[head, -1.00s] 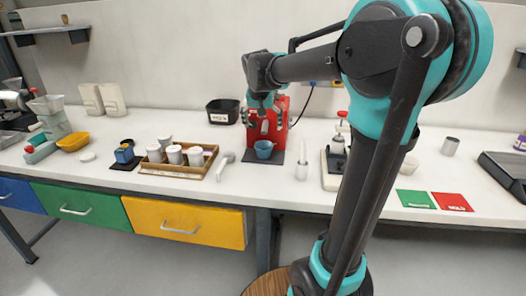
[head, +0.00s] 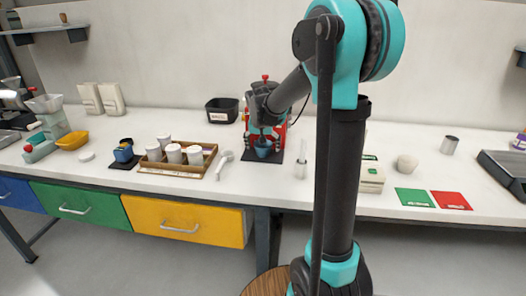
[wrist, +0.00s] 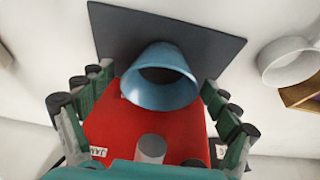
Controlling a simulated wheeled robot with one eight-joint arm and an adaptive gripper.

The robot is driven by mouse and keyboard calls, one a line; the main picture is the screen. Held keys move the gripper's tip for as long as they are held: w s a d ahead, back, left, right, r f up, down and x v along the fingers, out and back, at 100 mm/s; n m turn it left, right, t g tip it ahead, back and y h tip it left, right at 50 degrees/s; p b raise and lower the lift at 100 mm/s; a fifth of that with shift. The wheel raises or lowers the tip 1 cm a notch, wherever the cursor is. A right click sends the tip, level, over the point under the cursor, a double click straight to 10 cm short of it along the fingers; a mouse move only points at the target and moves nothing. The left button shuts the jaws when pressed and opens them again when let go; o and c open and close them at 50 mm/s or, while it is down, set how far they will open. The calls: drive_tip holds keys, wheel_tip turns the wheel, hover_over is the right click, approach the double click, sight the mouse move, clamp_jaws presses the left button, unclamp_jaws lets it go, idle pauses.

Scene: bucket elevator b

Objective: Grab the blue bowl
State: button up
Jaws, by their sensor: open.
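The blue bowl (head: 262,147) stands on a dark mat (head: 251,159) in front of a red machine. In the wrist view the blue bowl (wrist: 162,76) lies just beyond and between the spread fingers, with its open rim facing the camera. My gripper (head: 264,131) is open, directly above the bowl and close to it. The wrist view shows the gripper (wrist: 150,85) with one finger on each side and nothing held. I cannot tell whether a finger touches the bowl.
The red machine (wrist: 115,130) is right behind the bowl. A wooden tray with white cups (head: 178,169), a white scoop-like tool (head: 224,162) and a black bin (head: 222,110) are to the left. A white holder (head: 300,168) stands at right.

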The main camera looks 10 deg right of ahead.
drive_tip(key=shift+f, duration=0.2)
drive_tip(key=c, duration=1.5)
drive_tip(key=shift+w, duration=0.1)
drive_tip(key=shift+r, duration=0.15)
